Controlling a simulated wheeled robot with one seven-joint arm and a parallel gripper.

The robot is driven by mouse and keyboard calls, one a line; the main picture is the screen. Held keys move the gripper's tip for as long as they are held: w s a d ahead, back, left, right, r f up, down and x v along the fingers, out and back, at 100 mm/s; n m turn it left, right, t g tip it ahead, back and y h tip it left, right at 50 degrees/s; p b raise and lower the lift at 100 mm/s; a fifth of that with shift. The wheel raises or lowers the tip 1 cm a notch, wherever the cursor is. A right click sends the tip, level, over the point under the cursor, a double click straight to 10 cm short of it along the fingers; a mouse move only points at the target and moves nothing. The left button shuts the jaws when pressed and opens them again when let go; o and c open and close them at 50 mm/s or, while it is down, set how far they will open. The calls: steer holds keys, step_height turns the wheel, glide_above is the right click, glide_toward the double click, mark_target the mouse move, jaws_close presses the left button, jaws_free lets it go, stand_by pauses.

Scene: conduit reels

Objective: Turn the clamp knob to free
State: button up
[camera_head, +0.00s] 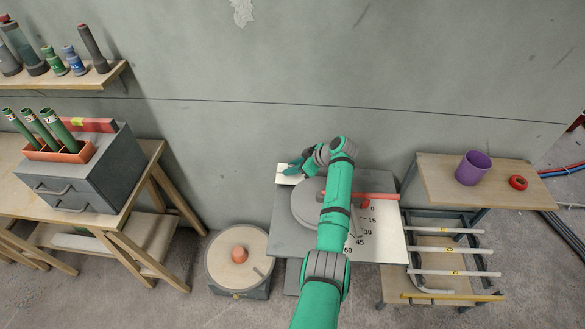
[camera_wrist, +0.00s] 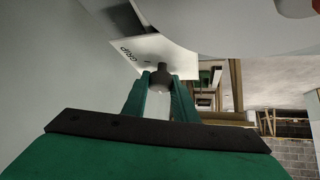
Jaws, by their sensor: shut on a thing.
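The clamp knob (camera_wrist: 161,72) is a small dark grey knob in front of a white plate (camera_wrist: 142,52) marked "GRIP" in the wrist view. My gripper (camera_wrist: 160,88) has its two green fingers on either side of it and is shut on it. The knob's pointer, if any, cannot be made out. In the head view my gripper (camera_head: 297,165) is at the back left of the bending table (camera_head: 285,215), beside the white plate (camera_head: 286,178). The knob itself is hidden there by my gripper.
A grey round disc (camera_head: 306,197) and a red lever (camera_head: 375,196) sit on the table, beside an angle scale (camera_head: 390,235). A reel stand (camera_head: 238,260) is left. A shelf with a purple cup (camera_head: 473,168) is right. A grey drawer box (camera_head: 75,180) stands far left.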

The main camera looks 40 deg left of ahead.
steer(key=shift+n+g, duration=0.6)
steer(key=shift+n, duration=0.4)
steer(key=o, duration=1)
steer(key=shift+o, duration=0.2)
steer(key=v, duration=1)
steer(key=shift+w+r, duration=0.2)
steer(key=shift+r, duration=0.15)
steer(key=shift+d, duration=0.15)
